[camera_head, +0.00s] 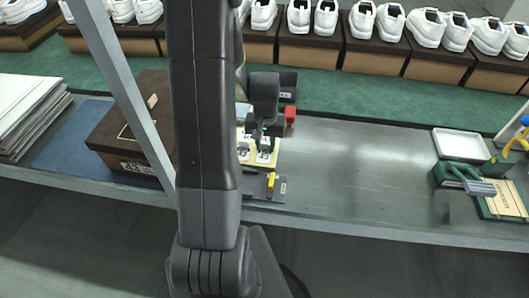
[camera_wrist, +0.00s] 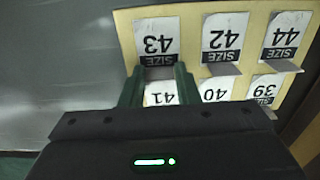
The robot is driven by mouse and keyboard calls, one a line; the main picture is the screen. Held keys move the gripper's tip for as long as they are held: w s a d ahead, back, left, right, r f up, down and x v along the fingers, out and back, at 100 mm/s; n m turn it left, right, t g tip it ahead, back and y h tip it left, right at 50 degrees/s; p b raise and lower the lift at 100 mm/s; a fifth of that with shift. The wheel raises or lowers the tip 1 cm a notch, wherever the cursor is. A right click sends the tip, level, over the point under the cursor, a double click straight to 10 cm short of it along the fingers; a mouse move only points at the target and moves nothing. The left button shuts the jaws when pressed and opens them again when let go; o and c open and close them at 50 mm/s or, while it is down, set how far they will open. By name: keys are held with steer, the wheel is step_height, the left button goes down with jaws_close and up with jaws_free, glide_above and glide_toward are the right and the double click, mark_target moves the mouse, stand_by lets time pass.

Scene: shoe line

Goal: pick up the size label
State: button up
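Several white size labels stand on a cream board (camera_wrist: 125,40), which also shows in the head view (camera_head: 243,160). In the wrist view they appear upside down: 43 (camera_wrist: 157,38), 42 (camera_wrist: 225,33), 44 (camera_wrist: 285,35) in one row, and 41 (camera_wrist: 160,93), 40 (camera_wrist: 214,88), 39 (camera_wrist: 265,88) in the other. My gripper (camera_wrist: 160,80) has its green fingers apart, one on each side of the gap between labels 43 and 41. Its body hides part of 41. I cannot tell if the fingers touch a label.
A brown shoebox (camera_head: 115,125) and stacked sheets (camera_head: 28,108) are at left. A yellow-handled tool (camera_head: 271,183) lies in front of the board. A white tray (camera_head: 460,144) is at right. The metal table (camera_head: 365,165) is clear between. White shoes line the back.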

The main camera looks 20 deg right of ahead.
mark_target(266, 150)
steer(key=c, duration=0.4)
step_height(266, 150, up, 10)
steer(key=shift+p, duration=0.3)
steer(key=shift+o, duration=1.1)
steer(key=shift+c, duration=0.6)
steer(key=shift+s, duration=0.1)
